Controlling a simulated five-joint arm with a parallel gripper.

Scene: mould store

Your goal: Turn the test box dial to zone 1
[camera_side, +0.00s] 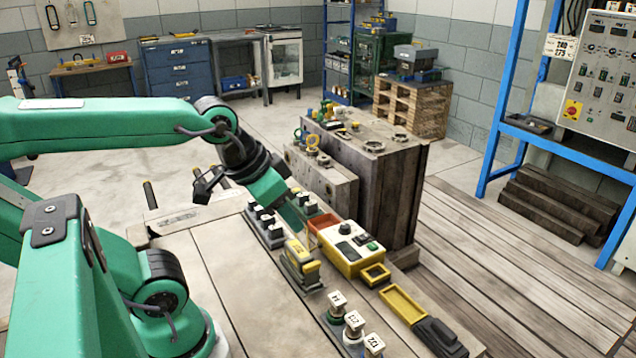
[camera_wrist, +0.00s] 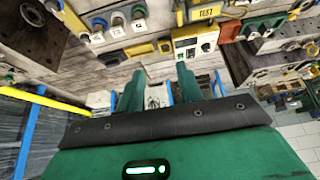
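The test box (camera_side: 352,250) is a cream and yellow case on the bench, with a dark display and a green button. A small knob that looks like its dial (camera_side: 345,228) is on its top near the back edge. In the wrist view the test box (camera_wrist: 187,46) is beyond the fingers, up and to the right, with the dial (camera_wrist: 206,47) at its right side. The dial's zone marks are too small to read. My gripper (camera_side: 294,210) is above the bench, left of the box. In the wrist view my gripper (camera_wrist: 160,74) has its two green fingers apart with nothing between them.
Labelled white-topped plugs (camera_side: 354,324) stand in the foreground, and dark-based ones (camera_side: 268,224) are near my gripper. A yellow tray (camera_side: 402,304) is right of the box. A large metal mould (camera_side: 375,170) rises behind it.

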